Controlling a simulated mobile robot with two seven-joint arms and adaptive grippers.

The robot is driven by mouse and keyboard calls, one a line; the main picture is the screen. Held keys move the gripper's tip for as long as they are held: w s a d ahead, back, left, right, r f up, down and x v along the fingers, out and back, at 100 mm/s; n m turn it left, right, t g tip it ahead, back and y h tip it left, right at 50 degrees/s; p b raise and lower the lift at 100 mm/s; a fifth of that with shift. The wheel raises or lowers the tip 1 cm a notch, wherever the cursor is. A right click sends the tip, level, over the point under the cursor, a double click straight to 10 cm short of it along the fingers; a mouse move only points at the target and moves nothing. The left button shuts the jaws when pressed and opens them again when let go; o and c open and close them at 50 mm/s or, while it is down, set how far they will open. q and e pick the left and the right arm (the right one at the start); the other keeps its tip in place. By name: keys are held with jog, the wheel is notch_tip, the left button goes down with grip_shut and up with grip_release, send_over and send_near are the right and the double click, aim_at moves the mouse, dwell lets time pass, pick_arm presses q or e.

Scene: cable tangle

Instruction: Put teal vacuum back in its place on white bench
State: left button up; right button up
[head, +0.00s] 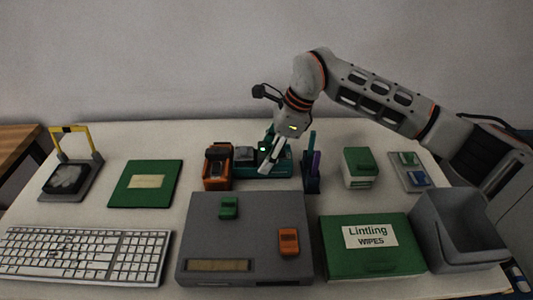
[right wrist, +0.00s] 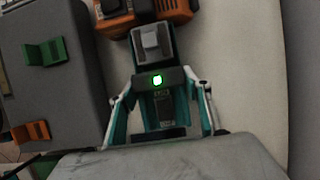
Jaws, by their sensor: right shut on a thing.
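The teal vacuum (head: 275,168) sits at the back middle of the white bench (head: 220,130), right of an orange device. My right gripper (head: 268,156) reaches down over it from the right and is shut on it. In the right wrist view the two fingers lie on either side of the teal vacuum (right wrist: 187,105), with its dark top and green light between them. Whether its underside touches the bench is hard to tell. My left gripper is not in view.
An orange device (head: 217,168) stands close left of the vacuum, and a dark holder with pens (head: 311,178) close right. A grey box (head: 245,240) lies in front, with a green clip (head: 228,207) and an orange clip (head: 289,241) on top. A green wipes box (head: 370,250) and grey bin (head: 460,230) are front right.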

jog(key=o, duration=0.6)
jog(key=shift+f, duration=0.15)
jog(key=shift+c, duration=0.2)
jog(key=o, duration=0.4)
jog(key=p+v, duration=0.1)
jog(key=v, duration=1.1)
